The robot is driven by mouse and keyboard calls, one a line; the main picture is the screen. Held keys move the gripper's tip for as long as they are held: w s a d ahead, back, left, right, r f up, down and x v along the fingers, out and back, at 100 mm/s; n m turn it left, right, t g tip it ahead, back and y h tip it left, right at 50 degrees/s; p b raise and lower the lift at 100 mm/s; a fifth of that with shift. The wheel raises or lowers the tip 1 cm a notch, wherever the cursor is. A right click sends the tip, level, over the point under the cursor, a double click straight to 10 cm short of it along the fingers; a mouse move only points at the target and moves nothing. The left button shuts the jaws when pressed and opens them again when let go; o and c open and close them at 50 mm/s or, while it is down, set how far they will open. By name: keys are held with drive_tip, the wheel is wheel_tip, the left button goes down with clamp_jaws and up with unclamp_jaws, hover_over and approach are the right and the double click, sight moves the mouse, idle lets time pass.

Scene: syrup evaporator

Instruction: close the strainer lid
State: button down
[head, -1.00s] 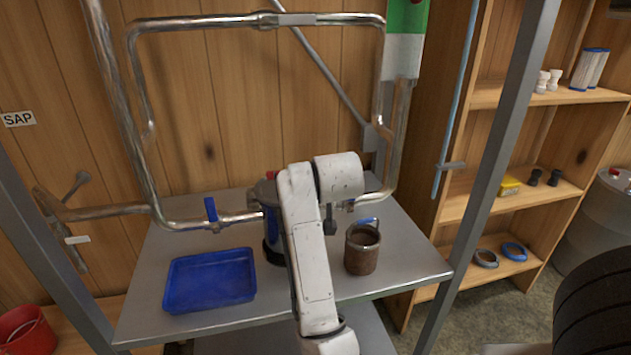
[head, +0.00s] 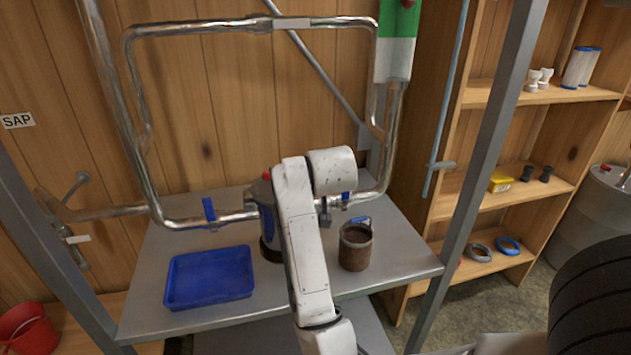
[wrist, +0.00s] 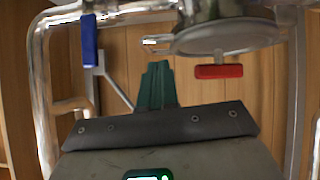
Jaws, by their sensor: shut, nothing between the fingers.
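The strainer (head: 268,222) is a dark upright cylinder on the metal table, partly hidden behind my arm in the head view. A red handle (head: 266,174) shows at its top. In the wrist view, which looks upside down, the strainer's round metal lid or rim (wrist: 225,37) is at the top, with the red handle (wrist: 218,71) beside it. I cannot tell how far the lid stands open. My gripper (wrist: 155,70) shows dark green fingers, shut and empty, apart from the red handle and to its left in that view. The head view hides the fingers behind my arm.
A blue tray (head: 209,278) lies left of the strainer, and a rusty pail (head: 355,247) stands to the right. Metal pipes (head: 153,180) with a blue valve handle (head: 208,209) run behind. A grey post (head: 487,150) stands at the right.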

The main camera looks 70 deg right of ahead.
drive_tip(key=d+r+v, duration=0.1)
drive_tip(key=v, duration=1)
drive_tip(key=shift+a, duration=0.1)
drive_tip(key=a+f+n+g+y, duration=0.1)
drive_tip(key=a+f+n+y, duration=0.15)
drive_tip(key=a+f, duration=0.5)
drive_tip(key=a+f+n+y, duration=0.2)
drive_tip(key=a+f+n, duration=0.15)
drive_tip(key=f, duration=0.65)
drive_tip(key=s+a+f+n+g+y, duration=0.3)
drive_tip(key=s+a+f+g+y, duration=0.1)
drive_tip(key=s+a+f, duration=0.9)
wheel_tip(320, 180, down, 3)
drive_tip(key=a, duration=0.3)
drive_tip(key=shift+f, duration=0.2)
drive_tip(key=shift+d, duration=0.1)
